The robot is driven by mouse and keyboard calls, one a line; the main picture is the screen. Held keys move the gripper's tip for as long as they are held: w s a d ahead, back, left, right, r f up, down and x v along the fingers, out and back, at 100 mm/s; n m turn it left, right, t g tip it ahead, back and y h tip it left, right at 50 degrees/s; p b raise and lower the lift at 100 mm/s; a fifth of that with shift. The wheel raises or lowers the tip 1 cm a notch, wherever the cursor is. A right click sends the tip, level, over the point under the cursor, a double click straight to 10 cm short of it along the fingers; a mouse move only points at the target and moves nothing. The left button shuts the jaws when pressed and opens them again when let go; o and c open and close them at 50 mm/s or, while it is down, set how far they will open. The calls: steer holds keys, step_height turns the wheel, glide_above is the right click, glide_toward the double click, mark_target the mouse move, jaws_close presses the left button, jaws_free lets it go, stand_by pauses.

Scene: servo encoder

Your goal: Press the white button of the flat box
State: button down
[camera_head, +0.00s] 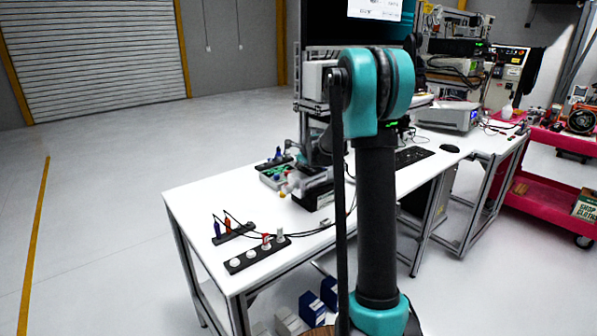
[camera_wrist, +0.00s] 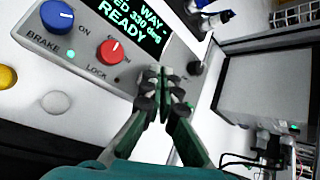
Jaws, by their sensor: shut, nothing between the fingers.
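The flat box (camera_wrist: 90,95) fills the upper left of the wrist view. It has a pale face and a dark panel with a lit green display (camera_wrist: 132,22) reading "READY". My gripper (camera_wrist: 163,82) is shut and empty, to the right of the white button and near the panel's lower right corner. I cannot tell whether its tips touch the box. In the head view the box (camera_head: 271,176) lies on the white table, partly hidden.
A blue knob (camera_wrist: 57,16) and a red knob (camera_wrist: 110,49) stand up from the panel. The white table (camera_head: 200,198) holds a black strip with white and red pegs (camera_head: 257,255) near the front. A dark strip with blue and red pieces (camera_head: 233,234) lies behind it.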

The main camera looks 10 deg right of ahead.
steer(key=shift+s+d+f, duration=0.1)
steer(key=shift+s+f, duration=0.2)
steer(key=shift+s, duration=0.05)
stand_by(1.0)
steer(key=shift+r, duration=0.75)
steer(key=shift+w+r, duration=0.1)
steer(key=shift+r, duration=1.65)
